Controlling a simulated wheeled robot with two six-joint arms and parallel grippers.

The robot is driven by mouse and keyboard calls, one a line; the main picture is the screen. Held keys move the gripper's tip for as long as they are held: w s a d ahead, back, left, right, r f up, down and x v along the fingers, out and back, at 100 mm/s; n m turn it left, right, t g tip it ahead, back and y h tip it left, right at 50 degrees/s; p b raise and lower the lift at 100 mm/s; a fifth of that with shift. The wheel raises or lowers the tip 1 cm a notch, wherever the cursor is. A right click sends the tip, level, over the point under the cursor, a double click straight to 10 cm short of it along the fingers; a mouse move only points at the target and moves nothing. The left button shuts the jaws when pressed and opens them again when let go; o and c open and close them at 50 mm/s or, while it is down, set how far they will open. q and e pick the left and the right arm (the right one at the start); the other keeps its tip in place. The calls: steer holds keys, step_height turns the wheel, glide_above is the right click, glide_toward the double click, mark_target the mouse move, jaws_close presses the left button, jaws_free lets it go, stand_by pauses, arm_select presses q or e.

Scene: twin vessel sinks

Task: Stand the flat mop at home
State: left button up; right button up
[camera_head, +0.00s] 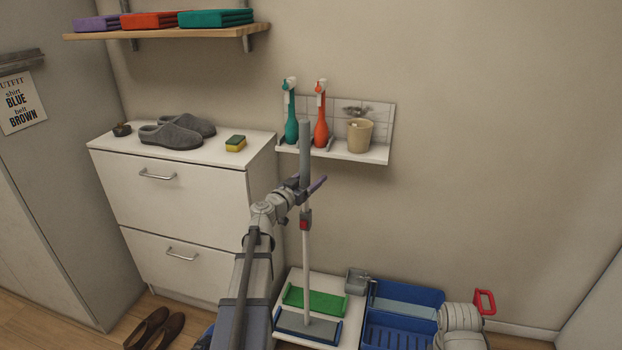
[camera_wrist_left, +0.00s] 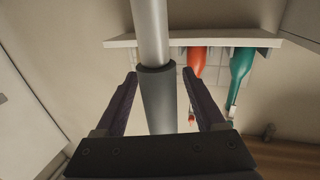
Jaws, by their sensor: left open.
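The flat mop stands upright, with a dark grey grip at the top of its pale pole (camera_head: 307,255) and a small red part partway down. The pole runs down to a flat blue-grey head (camera_head: 318,334) on a white board (camera_head: 354,308), in front of a green flat piece (camera_head: 315,302). My left gripper (camera_head: 312,187) is open at the upper pole. In the left wrist view, the dark grey grip (camera_wrist_left: 159,100) rises between the two spread fingers, with a gap on each side. Whether the head sits in a holder is unclear. My right gripper is not visible.
A blue tub (camera_head: 402,313) stands right of the board, near a red handle (camera_head: 485,301). A wall shelf (camera_head: 360,154) holds a teal bottle (camera_head: 291,122), an orange bottle (camera_head: 321,122) and a beige cup (camera_head: 360,134). A white cabinet (camera_head: 180,205) stands left; brown shoes (camera_head: 155,328) lie before it.

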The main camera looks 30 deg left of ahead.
mark_target(302, 185)
arm_select(q)
steer(key=shift+s, duration=0.15)
steer(key=s, duration=0.7)
steer(key=shift+s+a, duration=0.3)
